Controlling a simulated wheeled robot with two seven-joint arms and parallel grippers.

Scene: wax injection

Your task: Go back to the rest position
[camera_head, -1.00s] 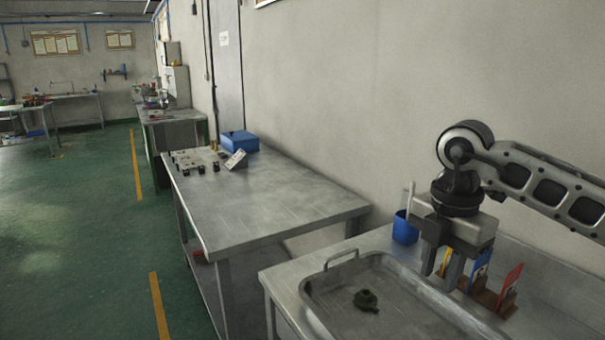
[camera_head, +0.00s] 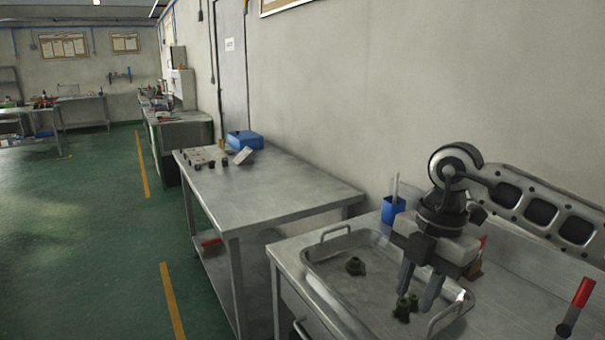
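My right gripper (camera_head: 419,294) hangs over the metal tray (camera_head: 326,280), fingers pointing down and apart, with nothing visible between them. A dark green part (camera_head: 355,266) lies in the tray to the left of the fingers. More dark green (camera_head: 402,310), perhaps more than one part, lies in the tray by the fingertips, partly hidden by them. I cannot tell whether the fingers touch it. My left gripper is not in view.
A blue cup (camera_head: 393,209) stands behind the tray near the wall. A red-and-black handled tool (camera_head: 575,308) is at the lower right. A second metal table (camera_head: 275,194), mostly bare in front, carries small parts and a blue box (camera_head: 245,139). Green floor is open at left.

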